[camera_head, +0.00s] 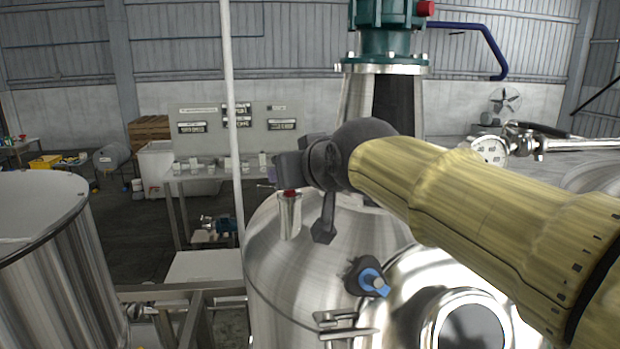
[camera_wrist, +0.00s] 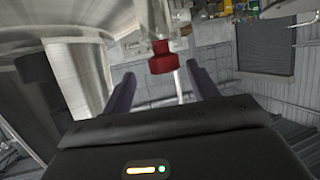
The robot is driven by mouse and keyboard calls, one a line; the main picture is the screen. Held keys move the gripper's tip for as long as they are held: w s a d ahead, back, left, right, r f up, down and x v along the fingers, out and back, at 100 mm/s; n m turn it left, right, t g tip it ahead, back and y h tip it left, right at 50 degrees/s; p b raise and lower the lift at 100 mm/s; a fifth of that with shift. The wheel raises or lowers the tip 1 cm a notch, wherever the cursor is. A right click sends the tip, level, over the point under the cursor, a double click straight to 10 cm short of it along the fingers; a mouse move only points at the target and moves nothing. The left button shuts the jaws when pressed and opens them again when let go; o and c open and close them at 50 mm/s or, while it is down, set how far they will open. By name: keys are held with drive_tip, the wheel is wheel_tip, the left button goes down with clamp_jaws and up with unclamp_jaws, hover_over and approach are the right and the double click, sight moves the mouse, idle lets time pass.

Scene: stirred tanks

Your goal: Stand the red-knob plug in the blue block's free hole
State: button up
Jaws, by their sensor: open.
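The red-knob plug (camera_head: 290,193) shows in the head view as a red knob above a pale metallic body, in front of the steel tank's dome. In the wrist view the red knob (camera_wrist: 163,58) is near the line between the fingertips; whether it lies between them or just beyond, I cannot tell. My gripper (camera_wrist: 160,72) is open, with dark purple fingers on either side. In the head view my gripper (camera_head: 283,172) is just above the knob, partly hidden by my wrist. I cannot make out a free hole.
The domed steel tank (camera_head: 270,250) fills the middle, with a round flanged port (camera_head: 470,320) at lower right. A green mixer drive (camera_head: 390,40) stands above it. A thin pale vertical pole (camera_head: 231,110) stands behind my gripper.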

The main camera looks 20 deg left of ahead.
idle(0.3)
drive_tip(key=p+x, duration=0.1)
drive_tip(key=x, duration=0.1)
drive_tip(key=p+x, duration=0.2)
drive_tip(key=shift+a+f, duration=0.35)
drive_tip(key=shift+a, duration=0.1)
drive_tip(key=shift+w+a+f, duration=0.1)
drive_tip(key=shift+w+f, duration=0.1)
drive_tip(key=shift+s, duration=0.25)
drive_tip(key=shift+w, duration=0.15)
drive_tip(key=shift+c, duration=1.3)
drive_tip(key=c, duration=0.8)
